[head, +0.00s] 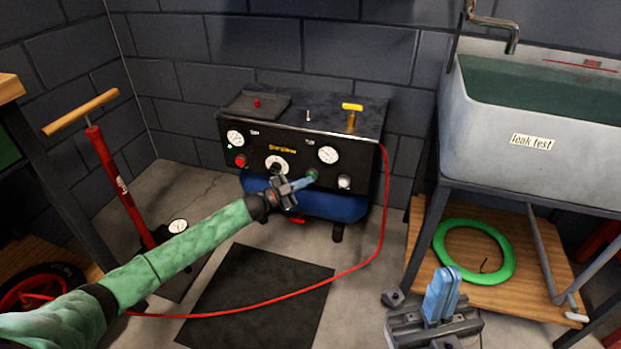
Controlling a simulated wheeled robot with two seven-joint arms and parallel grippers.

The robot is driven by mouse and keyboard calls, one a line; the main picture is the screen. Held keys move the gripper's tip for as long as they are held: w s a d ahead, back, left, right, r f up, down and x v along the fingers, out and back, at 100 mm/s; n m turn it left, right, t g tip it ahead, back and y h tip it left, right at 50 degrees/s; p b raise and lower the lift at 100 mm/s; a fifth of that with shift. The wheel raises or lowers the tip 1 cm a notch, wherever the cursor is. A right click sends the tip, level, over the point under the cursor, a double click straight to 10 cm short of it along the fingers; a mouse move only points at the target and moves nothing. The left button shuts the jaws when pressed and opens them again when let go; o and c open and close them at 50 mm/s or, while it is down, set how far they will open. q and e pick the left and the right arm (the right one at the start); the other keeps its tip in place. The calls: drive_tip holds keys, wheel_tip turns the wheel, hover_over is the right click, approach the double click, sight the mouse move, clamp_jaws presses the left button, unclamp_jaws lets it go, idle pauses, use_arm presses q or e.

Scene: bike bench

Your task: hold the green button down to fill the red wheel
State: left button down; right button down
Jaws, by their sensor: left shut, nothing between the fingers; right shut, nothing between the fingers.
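The compressor (262,125) stands against the back wall, with gauges and knobs on its black front panel. The green button (313,173) is on that panel, below the right gauge (328,154). My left gripper (311,180) is shut and empty, with its fingertips at the green button and partly covering it. I cannot tell whether the button is pressed in. The red wheel (42,284) is at the lower left, partly hidden by my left arm and cut by the frame edge. My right gripper (448,272) is shut and empty at the lower right.
A red hose (383,215) runs from the compressor's right side across the floor to the lower left. A red floor pump (115,175) stands at left. A sink (540,120) marked "leak test" is at right, above a wooden shelf holding a green ring (505,252). A dark mat (255,290) lies in front.

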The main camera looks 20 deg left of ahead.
use_arm(q)
drive_tip(key=shift+s, duration=0.1)
idle(0.5)
drive_tip(key=shift+s+p, duration=0.65)
drive_tip(key=shift+s, duration=0.1)
drive_tip(key=s+p, duration=0.3)
drive_tip(key=s, duration=0.2)
drive_tip(key=shift+a, duration=0.15)
idle(0.5)
